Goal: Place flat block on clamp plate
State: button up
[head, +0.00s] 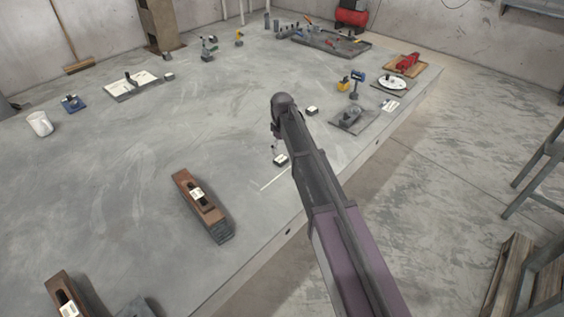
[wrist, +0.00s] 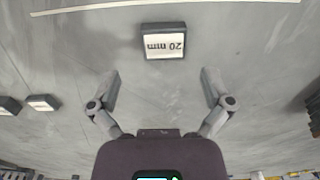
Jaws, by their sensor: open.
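A small dark flat block (wrist: 163,41) with a white top labelled "20 mm" lies on the grey floor-like bench top in the wrist view. In the head view a small block with a white top (head: 281,160) lies just below my arm's end and appears to be the same one. My gripper (wrist: 161,78) is open and empty, its two fingers spread either side of the space just short of the block. In the head view my arm hides the fingers. A dark grey plate (head: 353,121) with a lump on it may be the clamp plate; I cannot tell for sure.
Another small block (head: 312,111) lies right of my arm's end. Two small blocks, one pale-topped (wrist: 43,102), sit at left in the wrist view. A brown wooden tool (head: 203,205) lies nearer the bench edge. The bench's middle left is largely clear.

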aim_at(281, 159)
jog(key=shift+f, duration=0.1)
jog(key=f+b, duration=0.3)
jog(key=shift+s+a+f+b, duration=0.15)
jog(key=shift+s+a+b, duration=0.05)
jog(key=shift+b, duration=0.1)
jog(key=shift+f+b, duration=0.85)
jog(key=c, duration=1.3)
jog(key=shift+o, duration=0.2)
jog(key=shift+r, duration=0.2)
notch_tip(281, 159, up, 4)
jog(key=p, duration=0.4)
jog(key=shift+f, duration=0.2)
jog(key=s+d, duration=0.1)
jog(key=s, duration=0.4)
jog(key=s+d, duration=0.2)
jog(key=s, duration=0.3)
jog(key=s+d+r+p, duration=0.1)
jog(key=s, duration=0.4)
jog(key=shift+s+d, duration=0.2)
jog(key=shift+d, duration=0.05)
